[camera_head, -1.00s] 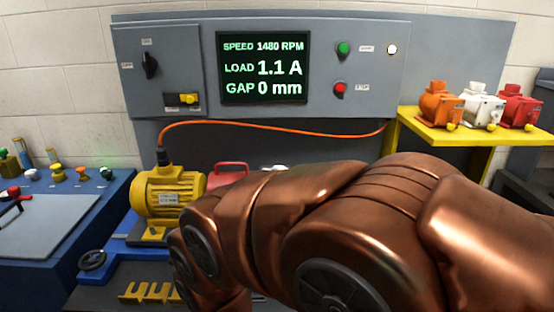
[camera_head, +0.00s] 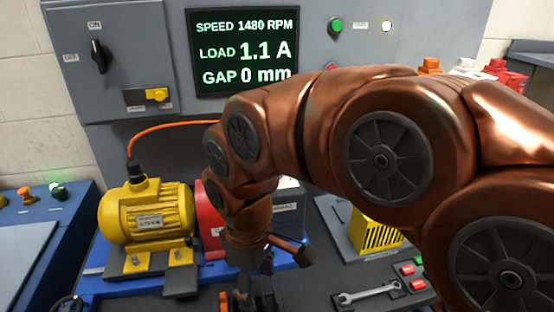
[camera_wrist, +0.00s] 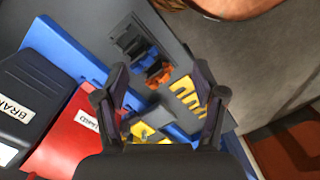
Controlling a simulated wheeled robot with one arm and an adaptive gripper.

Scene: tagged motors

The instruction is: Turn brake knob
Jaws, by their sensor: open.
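The brake unit (camera_wrist: 30,105) is a dark box with a white label reading "BRAK", cut off at the left of the wrist view. In the head view part of its labelled face (camera_head: 284,208) shows behind my arm. I cannot make out its knob in either view. A red housing (camera_wrist: 80,140) sits beside it in the wrist view. My gripper (camera_wrist: 160,98) is open, its two fingers apart with nothing held, right of the brake unit. In the head view my gripper (camera_head: 262,298) points down in front of the bench, partly cut off.
A yellow motor (camera_head: 146,212) stands on the blue base (camera_head: 94,262) at left. My arm hides much of the bench's middle.

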